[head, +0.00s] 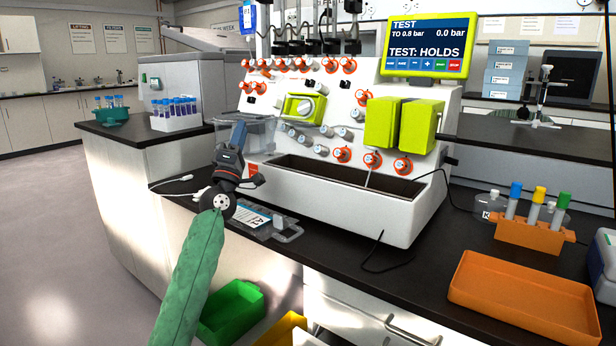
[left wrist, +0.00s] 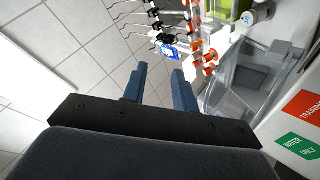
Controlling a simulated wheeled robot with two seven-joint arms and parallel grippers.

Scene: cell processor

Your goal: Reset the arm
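My left arm, in a green sleeve (head: 195,270), reaches up from the bottom of the head view. Its dark left gripper (head: 239,128) points upward in front of the left end of the white cell processor (head: 330,215). In the left wrist view the two blue fingers of my left gripper (left wrist: 160,85) stand apart with nothing between them. The processor's hooks and orange-ringed valves (left wrist: 208,62) show beyond the fingers. My right gripper is in neither view.
A clear tray with a label (head: 262,222) lies on the black bench beneath my left wrist. A white tube rack (head: 175,122) stands at the left. An orange tube rack (head: 528,236) and orange tray (head: 525,300) are at the right. Green bin (head: 232,312) sits below the bench edge.

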